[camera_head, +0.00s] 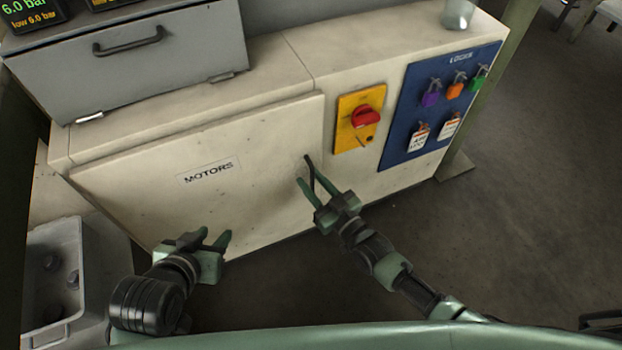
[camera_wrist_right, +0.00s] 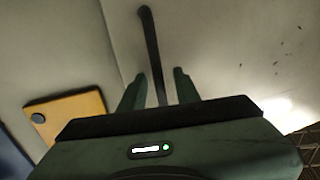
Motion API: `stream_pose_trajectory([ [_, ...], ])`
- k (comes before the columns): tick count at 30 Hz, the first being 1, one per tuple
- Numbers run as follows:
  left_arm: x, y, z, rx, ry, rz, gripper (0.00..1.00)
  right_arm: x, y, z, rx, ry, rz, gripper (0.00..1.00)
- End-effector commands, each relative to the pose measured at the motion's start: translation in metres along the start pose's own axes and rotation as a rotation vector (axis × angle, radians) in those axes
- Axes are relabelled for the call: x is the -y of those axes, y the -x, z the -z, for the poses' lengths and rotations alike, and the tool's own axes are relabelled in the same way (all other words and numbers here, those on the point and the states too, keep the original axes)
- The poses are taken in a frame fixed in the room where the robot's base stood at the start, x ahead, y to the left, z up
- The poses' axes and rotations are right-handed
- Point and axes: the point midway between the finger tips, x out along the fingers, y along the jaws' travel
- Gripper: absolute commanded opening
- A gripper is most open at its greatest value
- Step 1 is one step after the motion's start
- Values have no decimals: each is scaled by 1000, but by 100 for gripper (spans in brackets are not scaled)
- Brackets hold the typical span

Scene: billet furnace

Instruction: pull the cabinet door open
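The cream cabinet door (camera_head: 240,190) carries a MOTORS label and looks closed against the cabinet front. Its dark bar handle (camera_head: 309,163) is near the door's right edge; it also shows in the right wrist view (camera_wrist_right: 151,45). My right gripper (camera_head: 312,188) is at the handle. In the right wrist view its fingers (camera_wrist_right: 158,86) are apart, with the bar running between them and gaps visible on both sides. The handle's lower part is hidden by the gripper. My left gripper (camera_head: 215,238) is open and empty, low in front of the door's lower part.
A yellow plate with a red rotary switch (camera_head: 365,116) is right of the door. Beyond it is a blue LOCKS board (camera_head: 405,110) with padlocks and tags. A grey bin (camera_head: 92,255) stands at the lower left. A grey box (camera_head: 170,65) sits on top.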

Motion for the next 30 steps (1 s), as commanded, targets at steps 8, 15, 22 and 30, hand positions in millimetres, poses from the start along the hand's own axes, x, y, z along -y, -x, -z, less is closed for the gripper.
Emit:
stream_pose_trajectory([
  [8, 0, 0, 0, 1, 1, -1, 36, 0, 0, 0, 0, 0, 0, 0],
  [15, -1, 0, 0, 2, 1, -1, 36, 0, 0, 0, 0, 0, 0, 0],
  [22, -1, 0, -1, 2, 1, -1, 36, 0, 0, 0, 0, 0, 0, 0],
  [30, -1, 0, -1, 2, 1, -1, 36, 0, 0, 0, 1, 0, 0, 0],
])
